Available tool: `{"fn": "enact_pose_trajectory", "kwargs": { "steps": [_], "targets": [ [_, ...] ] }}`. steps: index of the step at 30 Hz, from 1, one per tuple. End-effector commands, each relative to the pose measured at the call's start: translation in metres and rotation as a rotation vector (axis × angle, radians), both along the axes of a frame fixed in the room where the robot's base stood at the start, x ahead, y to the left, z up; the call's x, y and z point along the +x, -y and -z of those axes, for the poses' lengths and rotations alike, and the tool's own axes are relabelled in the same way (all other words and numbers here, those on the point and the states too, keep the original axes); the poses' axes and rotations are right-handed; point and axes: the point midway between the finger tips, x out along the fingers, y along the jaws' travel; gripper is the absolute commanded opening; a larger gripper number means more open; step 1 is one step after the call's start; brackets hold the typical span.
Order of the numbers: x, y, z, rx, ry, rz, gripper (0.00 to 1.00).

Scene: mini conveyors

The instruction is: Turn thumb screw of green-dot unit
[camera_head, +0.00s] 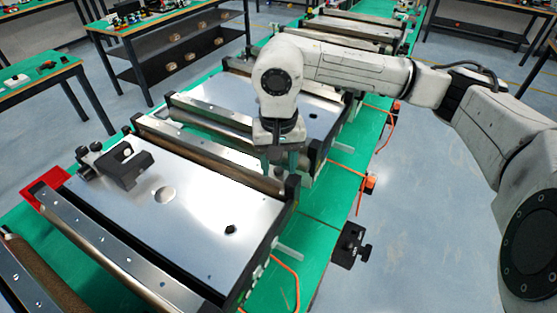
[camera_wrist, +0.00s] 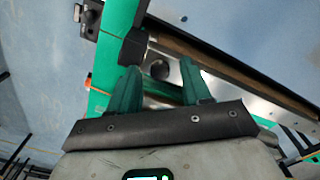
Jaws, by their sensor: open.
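My gripper (camera_head: 284,160) points down over the near end of a mini conveyor on the green table, at the side by its rollers. In the wrist view its two green fingers (camera_wrist: 160,82) are apart, with nothing held between them. A dark round knob (camera_wrist: 159,70), perhaps a thumb screw, shows between and beyond the fingertips. I cannot tell if the fingers touch it. The nearest mini conveyor (camera_head: 150,215) has a silver top plate and dark end blocks. I cannot make out a green dot on any unit.
More conveyors (camera_head: 215,118) stand in a row behind on the green table (camera_head: 335,190). A black box with a knob (camera_head: 348,245) sits at the table's right edge, near orange cables (camera_head: 283,265). A red tray (camera_head: 50,180) lies at left. Open floor lies to the right.

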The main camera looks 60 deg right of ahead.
Motion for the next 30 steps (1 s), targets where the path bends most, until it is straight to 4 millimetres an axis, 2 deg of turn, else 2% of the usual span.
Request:
{"fn": "enact_pose_trajectory", "kwargs": {
  "steps": [3,18,30],
  "targets": [
    [0.0001,0.0001,-0.0001,0.000,0.000,0.000,0.47],
    [0.0002,0.0001,-0.0005,0.000,0.000,0.001,0.00],
    [0.0006,0.0007,0.0027,-0.003,0.001,0.046,0.00]
  ]
}}
